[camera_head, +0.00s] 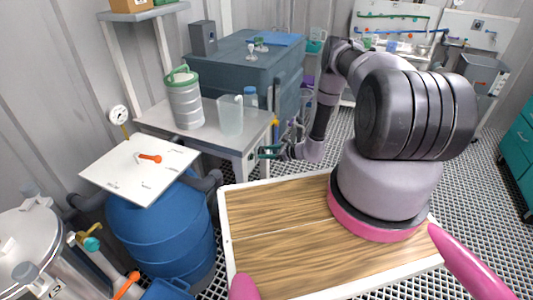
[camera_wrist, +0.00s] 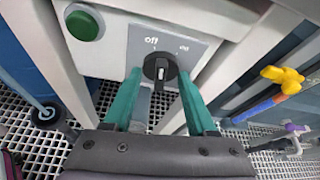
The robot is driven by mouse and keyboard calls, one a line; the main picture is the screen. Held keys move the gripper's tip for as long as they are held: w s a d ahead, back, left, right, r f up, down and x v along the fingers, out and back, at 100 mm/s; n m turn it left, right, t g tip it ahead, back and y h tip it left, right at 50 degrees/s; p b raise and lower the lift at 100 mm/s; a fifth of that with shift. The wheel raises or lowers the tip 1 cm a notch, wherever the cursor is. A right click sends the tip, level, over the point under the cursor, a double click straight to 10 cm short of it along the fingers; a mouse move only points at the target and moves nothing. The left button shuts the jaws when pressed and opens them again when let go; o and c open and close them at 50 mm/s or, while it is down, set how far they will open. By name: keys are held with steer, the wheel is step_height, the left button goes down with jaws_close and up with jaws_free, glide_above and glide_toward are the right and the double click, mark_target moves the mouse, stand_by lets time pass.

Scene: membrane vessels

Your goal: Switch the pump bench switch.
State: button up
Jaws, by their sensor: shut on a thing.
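The pump bench switch (camera_wrist: 160,67) is a black rotary knob on a grey plate (camera_wrist: 200,48) marked "off" at upper left and "on" at upper right. A white mark runs upright on its face; I cannot tell which label it is set to. My gripper (camera_wrist: 159,76) has its two teal fingers on either side of the knob, shut on it. In the head view my gripper (camera_head: 268,152) is at the right front corner of the grey bench (camera_head: 200,143). The switch itself is hidden there.
A green button (camera_wrist: 84,25) sits left of the switch plate. A yellow valve handle (camera_wrist: 283,79) stands to the right. On the bench are a banded canister (camera_head: 186,103) and a clear jug (camera_head: 230,117). A blue drum (camera_head: 163,232) stands in front of the bench.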

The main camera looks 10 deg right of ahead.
steer(key=shift+w+d+m+g+y, duration=0.1)
steer(key=shift+m+g+y, duration=0.55)
steer(key=shift+m, duration=0.65)
steer(key=shift+m+g+y, duration=0.55)
steer(key=shift+m+g, duration=0.2)
steer(key=shift+m, duration=0.55)
steer(key=o, duration=1.4)
steer(key=shift+c, duration=0.2)
steer(key=v, duration=1)
steer(key=shift+d, duration=0.4)
steer(key=shift+r, duration=0.15)
